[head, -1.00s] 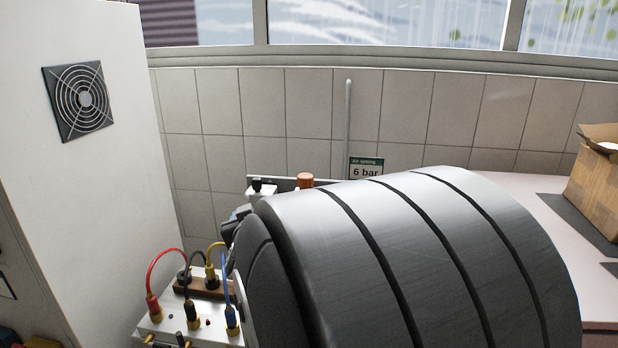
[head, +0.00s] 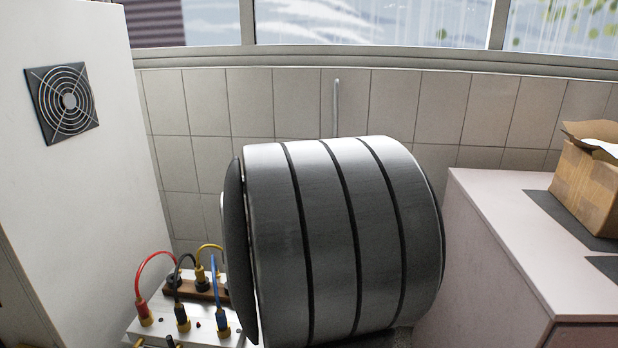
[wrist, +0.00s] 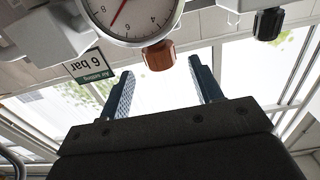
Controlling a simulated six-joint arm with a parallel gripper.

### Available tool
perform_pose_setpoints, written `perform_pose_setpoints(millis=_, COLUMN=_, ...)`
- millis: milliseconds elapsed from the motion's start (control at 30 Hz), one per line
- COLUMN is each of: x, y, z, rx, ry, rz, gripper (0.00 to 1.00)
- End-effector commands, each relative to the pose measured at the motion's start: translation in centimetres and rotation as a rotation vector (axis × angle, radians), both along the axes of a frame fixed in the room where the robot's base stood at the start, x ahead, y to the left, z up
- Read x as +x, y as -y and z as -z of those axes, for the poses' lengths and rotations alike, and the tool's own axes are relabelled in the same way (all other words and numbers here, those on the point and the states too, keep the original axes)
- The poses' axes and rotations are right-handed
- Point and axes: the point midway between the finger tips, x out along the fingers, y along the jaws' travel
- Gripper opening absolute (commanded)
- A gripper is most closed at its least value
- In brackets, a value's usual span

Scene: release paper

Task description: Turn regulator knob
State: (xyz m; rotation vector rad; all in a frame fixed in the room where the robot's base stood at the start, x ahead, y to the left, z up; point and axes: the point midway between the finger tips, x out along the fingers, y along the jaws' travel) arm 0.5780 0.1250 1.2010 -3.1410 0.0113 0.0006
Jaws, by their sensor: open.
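The regulator knob (wrist: 158,56), copper-brown with a ribbed side, shows in the wrist view just below a round white pressure gauge (wrist: 135,18) with a red needle. A green and white sign reading "6 bar" (wrist: 90,64) appears upside down to its left. My gripper (wrist: 161,67) is open, its two dark ribbed fingers pointing toward the knob. The knob lies between the fingertip lines in the picture; I see no contact, and the depth gap is unclear. In the head view my big grey arm part hides the knob, gauge, sign and gripper.
A black knob (wrist: 268,24) on a white fitting is right of the gauge. In the head view, a panel with coloured cables (head: 185,308) stands lower left beside a white cabinet (head: 85,170). A pale counter (head: 500,230) with a cardboard box (head: 590,185) is at right.

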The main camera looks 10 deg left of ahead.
Motion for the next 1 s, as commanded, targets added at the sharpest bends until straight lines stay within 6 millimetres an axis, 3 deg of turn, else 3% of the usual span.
perform_pose_setpoints(millis=200, x=4.2, y=0.1, z=0.1, rx=-0.001, ry=-0.001, rz=0.001, gripper=0.59)
perform_pose_setpoints(millis=400, x=6.6, y=0.0, z=0.0, rx=0.000, ry=0.000, rz=0.000, gripper=0.59)
perform_pose_setpoints(millis=833, x=7.6, y=0.0, z=0.0, rx=0.000, ry=0.000, rz=-0.001, gripper=0.59)
perform_pose_setpoints(millis=1000, x=7.5, y=0.0, z=0.0, rx=0.000, ry=0.000, rz=-0.001, gripper=0.28)
